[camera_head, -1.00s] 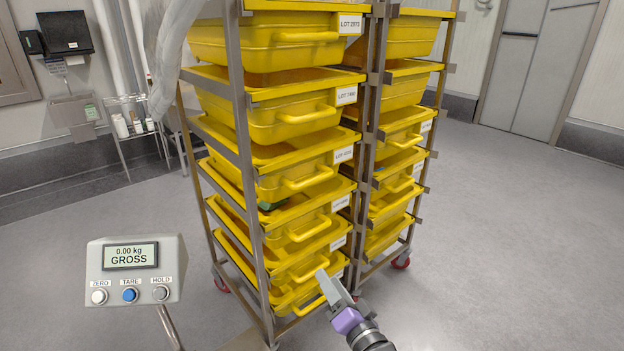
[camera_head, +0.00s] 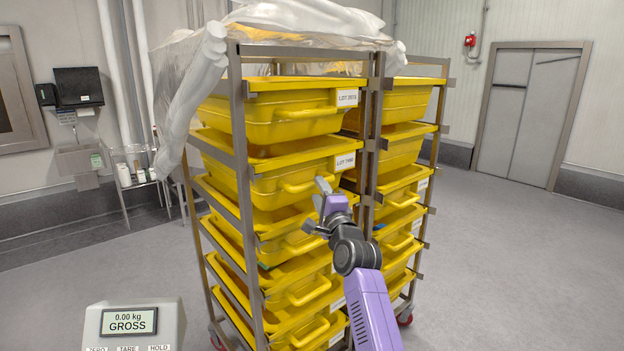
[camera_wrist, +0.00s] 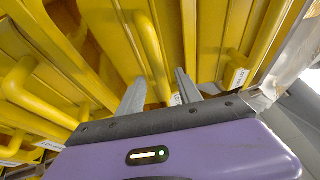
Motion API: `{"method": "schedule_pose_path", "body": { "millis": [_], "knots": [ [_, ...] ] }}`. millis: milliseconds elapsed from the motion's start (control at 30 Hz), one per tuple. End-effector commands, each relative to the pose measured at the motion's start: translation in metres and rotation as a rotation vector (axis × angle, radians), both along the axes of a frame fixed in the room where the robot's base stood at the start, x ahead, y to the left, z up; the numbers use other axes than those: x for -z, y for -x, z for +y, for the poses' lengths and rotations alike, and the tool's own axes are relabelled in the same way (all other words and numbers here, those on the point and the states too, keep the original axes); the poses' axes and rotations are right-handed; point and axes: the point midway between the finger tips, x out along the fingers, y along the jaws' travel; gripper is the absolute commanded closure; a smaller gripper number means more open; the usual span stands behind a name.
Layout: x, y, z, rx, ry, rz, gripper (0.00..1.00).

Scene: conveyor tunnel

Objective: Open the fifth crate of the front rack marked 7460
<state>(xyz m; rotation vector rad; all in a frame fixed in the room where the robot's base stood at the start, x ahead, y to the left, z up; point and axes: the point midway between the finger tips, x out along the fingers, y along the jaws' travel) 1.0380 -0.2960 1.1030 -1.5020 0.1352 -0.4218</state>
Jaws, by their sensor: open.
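The front rack (camera_head: 240,130) holds a stack of yellow crates with front handles. The second crate from the top (camera_head: 268,187) carries a white label (camera_head: 345,162) that seems to read LOT 7460, and it sits in the rack. The crate above it is marked LOT 2073. My gripper (camera_head: 319,206) is open, in front of the rack near the right end of the second crate's handle (camera_head: 298,188). In the wrist view a yellow handle (camera_wrist: 152,50) runs between the spread fingers of my gripper (camera_wrist: 160,92). Whether they touch it I cannot tell. Lower labels are partly hidden by my arm.
A second rack of yellow crates (camera_head: 405,135) stands close behind on the right. Clear plastic sheeting (camera_head: 205,65) drapes over the rack top and left post. A scale display (camera_head: 130,321) stands at lower left. Open floor (camera_head: 520,260) lies to the right.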

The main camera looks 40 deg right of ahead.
Motion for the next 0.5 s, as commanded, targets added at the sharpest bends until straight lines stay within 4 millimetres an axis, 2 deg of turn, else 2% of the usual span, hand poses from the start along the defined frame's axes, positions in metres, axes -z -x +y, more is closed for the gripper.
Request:
{"method": "schedule_pose_path", "body": {
  "millis": [300, 500],
  "knots": [
    [-0.008, -0.04, -0.016, 0.002, 0.004, 0.0, 0.59],
    [-0.011, -0.057, -0.022, 0.001, 0.003, 0.001, 0.59]
  ]
}}
